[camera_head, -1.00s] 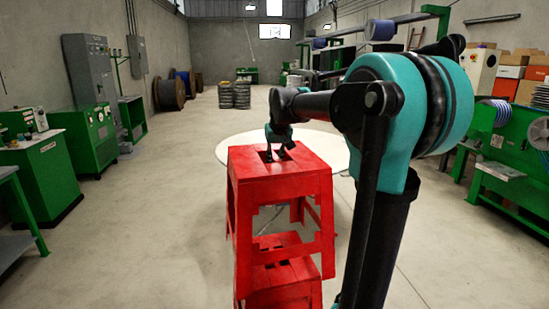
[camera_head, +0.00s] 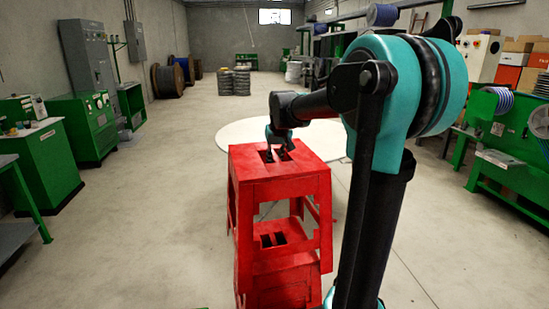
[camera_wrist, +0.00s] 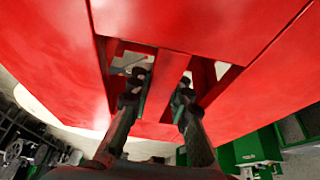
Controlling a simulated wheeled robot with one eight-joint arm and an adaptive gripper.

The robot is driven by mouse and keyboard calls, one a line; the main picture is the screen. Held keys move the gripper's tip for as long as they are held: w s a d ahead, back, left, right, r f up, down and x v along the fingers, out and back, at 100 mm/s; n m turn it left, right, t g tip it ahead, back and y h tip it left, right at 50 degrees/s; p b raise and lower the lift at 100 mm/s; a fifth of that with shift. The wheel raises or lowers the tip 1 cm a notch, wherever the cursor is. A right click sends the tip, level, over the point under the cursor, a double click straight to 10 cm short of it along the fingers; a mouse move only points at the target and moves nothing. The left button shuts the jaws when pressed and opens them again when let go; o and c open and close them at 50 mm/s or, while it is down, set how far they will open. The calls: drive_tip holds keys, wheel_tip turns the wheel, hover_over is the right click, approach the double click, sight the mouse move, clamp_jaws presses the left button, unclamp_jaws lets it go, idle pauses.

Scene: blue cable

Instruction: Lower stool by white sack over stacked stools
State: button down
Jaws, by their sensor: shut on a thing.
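The upper red stool (camera_head: 285,171) is upright, with two slots in its seat. My gripper (camera_head: 279,152) reaches down into these slots and is shut on the bar between them. In the wrist view my gripper (camera_wrist: 158,92) has a finger on each side of that bar, and the red seat (camera_wrist: 210,28) fills the upper part. A lower red stool (camera_head: 285,285) stands beneath, its slotted seat showing between the upper stool's legs. Whether the stools touch cannot be told. A small whitish thing (camera_head: 293,72) at the far back may be the white sack.
A pale round disc (camera_head: 236,136) lies behind the stools. Green cabinets (camera_head: 83,122) line the left, and green machinery (camera_head: 510,150) stands at the right. Cable reels (camera_head: 168,80) are at the far left. The floor left of the stools is clear.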

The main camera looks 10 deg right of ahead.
drive_tip(key=shift+f, duration=0.15)
wheel_tip(320, 180, down, 12)
idle(2.1)
idle(0.3)
wheel_tip(320, 180, down, 14)
idle(2.1)
idle(0.4)
drive_tip(key=shift+f, duration=2.15)
drive_tip(key=c, duration=1.3)
unclamp_jaws()
